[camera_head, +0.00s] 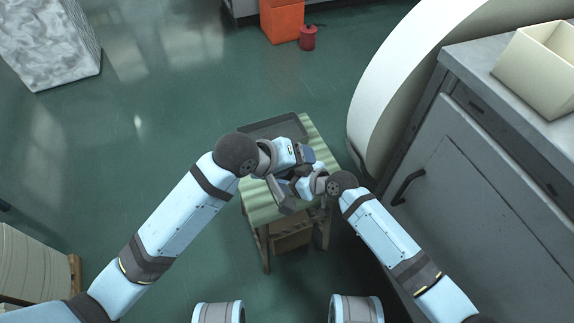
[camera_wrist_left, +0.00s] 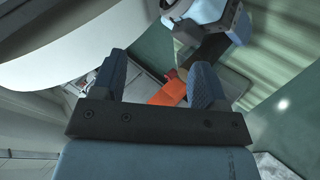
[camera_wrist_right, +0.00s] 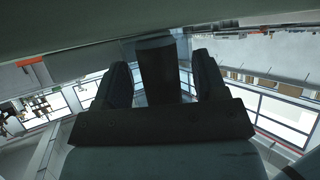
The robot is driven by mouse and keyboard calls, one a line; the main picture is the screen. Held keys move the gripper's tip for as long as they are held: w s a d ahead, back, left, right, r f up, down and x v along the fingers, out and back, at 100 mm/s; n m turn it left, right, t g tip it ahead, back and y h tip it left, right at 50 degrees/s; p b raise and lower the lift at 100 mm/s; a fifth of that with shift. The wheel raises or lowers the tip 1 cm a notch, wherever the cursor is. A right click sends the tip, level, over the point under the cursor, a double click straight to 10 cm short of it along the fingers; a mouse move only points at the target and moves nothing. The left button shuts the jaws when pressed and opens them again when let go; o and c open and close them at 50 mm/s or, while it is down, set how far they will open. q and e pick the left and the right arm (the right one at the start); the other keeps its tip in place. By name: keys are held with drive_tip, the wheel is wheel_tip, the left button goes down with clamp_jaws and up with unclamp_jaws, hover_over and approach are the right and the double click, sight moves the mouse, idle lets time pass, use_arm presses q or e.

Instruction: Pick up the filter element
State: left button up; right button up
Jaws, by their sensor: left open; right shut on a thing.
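The filter element cannot be named with certainty; a dark grey, block-like piece (camera_wrist_right: 158,72) sits between the fingers of my right gripper (camera_wrist_right: 156,62) in the right wrist view. The right gripper is shut on it. A dark brownish piece (camera_wrist_left: 211,49) shows beside my right wrist in the left wrist view, partly hidden by it. My left gripper (camera_wrist_left: 157,78) is open, with nothing seen between its fingers close by. In the head view both wrists are close together above the small table (camera_head: 261,207), and they hide much of its top.
A dark tray (camera_head: 285,124) lies on the striped table's far end. A grey cabinet (camera_head: 480,190) and a large white rounded body (camera_head: 385,105) stand close on the right. An orange bin (camera_head: 281,20) and a red can (camera_head: 308,40) stand far back. Floor to the left is open.

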use_arm(q)
drive_tip(key=w+r+n+g+y, duration=0.4)
drive_tip(key=w+r+n+y, duration=0.1)
drive_tip(key=r+y, duration=0.25)
drive_tip(key=shift+y, duration=0.55)
drive_tip(key=f, duration=0.4)
drive_tip(key=a+f, duration=0.1)
drive_tip(key=f, duration=0.1)
drive_tip(key=shift+w+f, duration=0.2)
drive_tip(key=shift+w, duration=0.2)
drive_tip(key=shift+w+a+f, duration=0.1)
drive_tip(key=shift+w+f, duration=0.1)
drive_tip(key=shift+f, duration=0.85)
drive_tip(key=shift+w+a+f, duration=0.1)
drive_tip(key=shift+w+f, duration=0.15)
drive_tip(key=shift+f, duration=0.75)
drive_tip(key=shift+w+f, duration=0.2)
drive_tip(key=shift+f, duration=0.85)
drive_tip(key=shift+c, duration=0.2)
drive_tip(key=c, duration=1.2)
